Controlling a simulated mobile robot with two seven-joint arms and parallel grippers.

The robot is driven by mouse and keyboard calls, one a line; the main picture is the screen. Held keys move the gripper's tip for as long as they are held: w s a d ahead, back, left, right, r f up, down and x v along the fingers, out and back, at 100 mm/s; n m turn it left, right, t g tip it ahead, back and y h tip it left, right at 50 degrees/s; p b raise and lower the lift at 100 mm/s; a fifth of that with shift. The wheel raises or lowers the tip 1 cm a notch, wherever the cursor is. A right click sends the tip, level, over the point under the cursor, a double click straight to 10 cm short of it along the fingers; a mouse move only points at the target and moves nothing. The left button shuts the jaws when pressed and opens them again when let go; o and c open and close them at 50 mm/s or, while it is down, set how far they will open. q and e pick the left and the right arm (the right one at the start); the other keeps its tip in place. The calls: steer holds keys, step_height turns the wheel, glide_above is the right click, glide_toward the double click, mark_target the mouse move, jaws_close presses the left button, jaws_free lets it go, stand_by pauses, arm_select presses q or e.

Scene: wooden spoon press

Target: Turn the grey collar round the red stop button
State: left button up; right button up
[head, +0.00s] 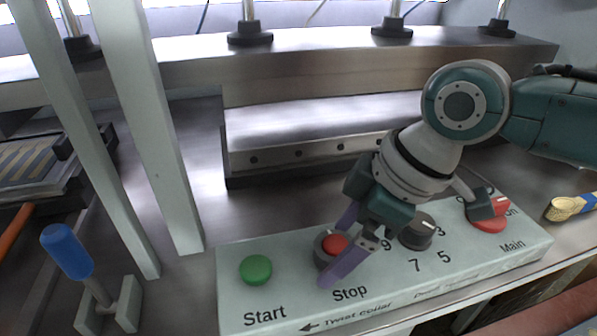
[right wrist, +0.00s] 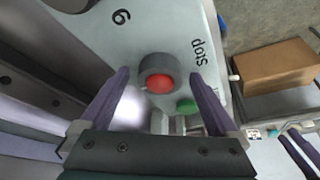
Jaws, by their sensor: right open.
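The red stop button (head: 334,243) sits inside the grey collar (head: 321,255) on the pale control panel (head: 235,300), above the word "Stop". In the right wrist view, the red button (right wrist: 160,86) and grey collar (right wrist: 158,66) lie between the two purple fingers. My right gripper (head: 336,248) is open, with one finger behind the collar and one in front of it. In the right wrist view, my right gripper (right wrist: 158,72) shows a gap on both sides of the collar.
A green start button (head: 256,269) is left of the collar. A dark numbered knob (head: 416,232) and a red main switch (head: 488,216) are to the right. A blue-handled lever (head: 67,251) stands at left, near pale posts (head: 158,150). A brush (head: 570,206) lies far right.

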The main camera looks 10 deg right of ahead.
steer(key=shift+c, duration=0.3)
steer(key=c, duration=1.3)
steer(key=shift+s+r+m+p, duration=0.1)
steer(key=shift+r+m+p, duration=0.1)
steer(key=shift+m+p, duration=0.4)
steer(key=m+p, duration=0.2)
steer(key=p, duration=0.1)
steer(key=m+t+h+p, duration=0.1)
steer(key=p, duration=0.2)
steer(key=shift+s+a+m+h, duration=0.1)
steer(key=shift+a+m+h, duration=0.1)
steer(key=shift+m+h, duration=0.15)
steer(key=shift+m+t+h+p, duration=0.25)
steer(key=shift+m+t+p, duration=0.05)
steer(key=shift+m+p, duration=0.7)
steer(key=shift+f+m, duration=0.15)
steer(key=shift+m, duration=0.5)
steer(key=shift+h+p, duration=0.3)
